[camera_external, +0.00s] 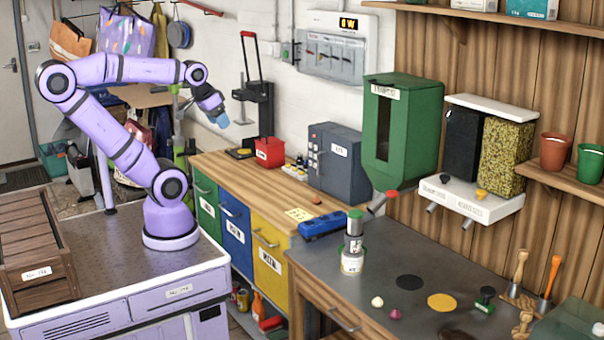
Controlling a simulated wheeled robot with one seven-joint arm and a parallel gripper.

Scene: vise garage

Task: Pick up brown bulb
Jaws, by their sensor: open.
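Two small bulb-like things lie on the grey worktop: a cream one (377,302) and a dark reddish-purple one (395,314). Neither looks clearly brown at this size. A small brown lump (316,200) lies on the wooden bench near a yellow note; I cannot tell what it is. My gripper (222,122) is open, with pale blue fingertips, and hangs high above the floor side of the wooden bench, far to the upper left of the bulbs. It holds nothing that I can see.
A wooden crate (37,242) stands beside my arm.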

